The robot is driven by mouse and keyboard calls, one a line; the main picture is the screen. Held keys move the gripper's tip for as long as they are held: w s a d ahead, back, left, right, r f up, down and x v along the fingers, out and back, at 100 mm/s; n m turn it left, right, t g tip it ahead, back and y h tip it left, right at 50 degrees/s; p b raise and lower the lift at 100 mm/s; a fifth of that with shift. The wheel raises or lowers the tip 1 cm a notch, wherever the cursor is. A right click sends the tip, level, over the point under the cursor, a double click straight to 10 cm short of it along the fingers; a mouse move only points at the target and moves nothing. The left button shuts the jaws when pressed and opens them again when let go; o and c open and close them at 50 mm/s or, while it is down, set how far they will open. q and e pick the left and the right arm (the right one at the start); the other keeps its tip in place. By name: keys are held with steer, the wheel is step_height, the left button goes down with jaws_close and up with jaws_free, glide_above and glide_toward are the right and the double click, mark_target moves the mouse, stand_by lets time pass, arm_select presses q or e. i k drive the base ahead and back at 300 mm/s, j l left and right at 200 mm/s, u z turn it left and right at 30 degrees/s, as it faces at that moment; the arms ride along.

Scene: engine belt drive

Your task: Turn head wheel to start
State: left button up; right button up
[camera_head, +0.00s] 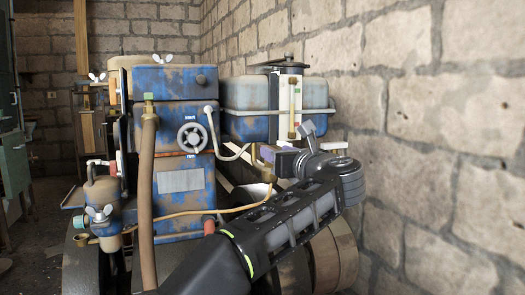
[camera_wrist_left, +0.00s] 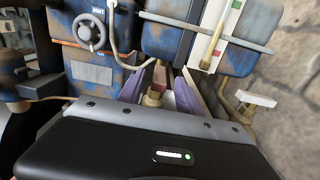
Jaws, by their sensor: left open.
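The head wheel (camera_head: 192,137) is a small grey round handwheel on the front of the blue, rust-worn engine head (camera_head: 175,115). A "start" label shows above it and a "run" label below it. In the left wrist view the wheel (camera_wrist_left: 90,32) is at the upper left. My left gripper (camera_head: 283,160) is to the right of the wheel and apart from it. In the wrist view the purple fingers of my gripper (camera_wrist_left: 158,92) are spread, with a brass fitting (camera_wrist_left: 153,98) showing between them. My right gripper is not in view.
A thick brown hose (camera_head: 147,190) runs down left of the wheel. A pale curved pipe (camera_head: 213,130) passes close to its right. A blue tank (camera_head: 247,95) with a gauge (camera_head: 288,105) stands behind. The stone wall (camera_head: 430,150) closes the right side.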

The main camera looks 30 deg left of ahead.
mark_target(192, 139)
steer(key=k+l+u, duration=0.2)
steer(key=u, duration=0.4)
steer(key=i+u, duration=0.15)
steer(key=u, duration=0.2)
steer(key=i+j+u, duration=0.1)
steer(key=u, duration=0.3)
steer(key=k, duration=0.5)
